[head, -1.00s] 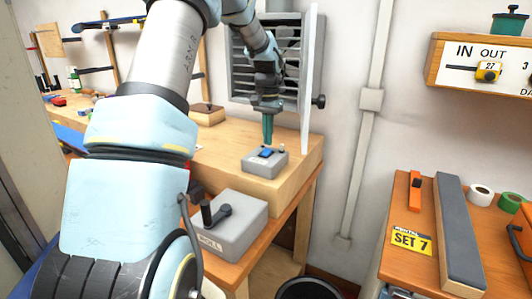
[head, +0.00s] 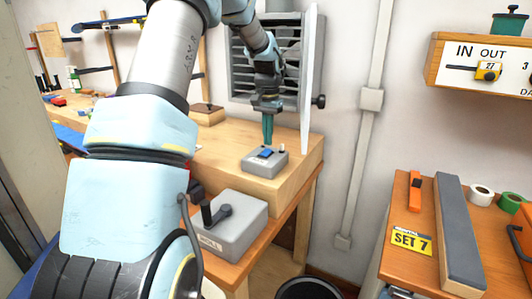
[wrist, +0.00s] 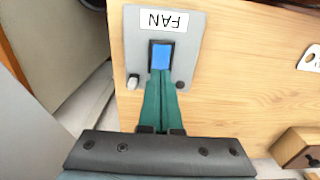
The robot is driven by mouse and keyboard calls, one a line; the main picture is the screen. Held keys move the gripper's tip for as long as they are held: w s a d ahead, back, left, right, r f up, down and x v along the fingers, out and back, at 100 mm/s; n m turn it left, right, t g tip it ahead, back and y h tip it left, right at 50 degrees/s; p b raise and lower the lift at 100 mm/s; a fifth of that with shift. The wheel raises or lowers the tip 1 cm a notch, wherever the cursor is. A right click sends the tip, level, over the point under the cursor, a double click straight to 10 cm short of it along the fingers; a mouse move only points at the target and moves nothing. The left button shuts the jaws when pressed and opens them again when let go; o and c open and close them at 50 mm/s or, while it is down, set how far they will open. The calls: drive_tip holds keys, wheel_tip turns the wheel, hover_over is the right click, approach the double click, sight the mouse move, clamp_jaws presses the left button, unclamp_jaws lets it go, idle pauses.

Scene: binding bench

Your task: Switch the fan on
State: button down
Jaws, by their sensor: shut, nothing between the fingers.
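The grey fan switch box (head: 256,166) sits on the wooden bench near its right end. Its blue rocker (head: 265,153) is on the top face. In the wrist view the box has a label reading FAN (wrist: 163,20), upside down, and the blue rocker (wrist: 161,57) sits in a dark frame. My gripper (head: 268,143) points down just above the rocker, its green fingers shut and empty. In the wrist view the fingertips (wrist: 161,73) overlap the rocker's near edge; I cannot tell whether they touch it. Which way the rocker is tilted is unclear.
A grey louvred unit (head: 240,62) is on the wall behind my gripper, with a white panel (head: 309,80) at its right. A grey box with a crank (head: 236,228) stands in front, lower down. A wooden block (head: 208,116) lies left of the switch box. A conduit runs down the wall.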

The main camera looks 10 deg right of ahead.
sight(268, 150)
drive_tip(key=shift+f+b, duration=0.5)
drive_tip(key=shift+f, duration=0.55)
idle(0.6)
drive_tip(key=shift+r+p, duration=2.8)
drive_tip(key=shift+r, duration=0.7)
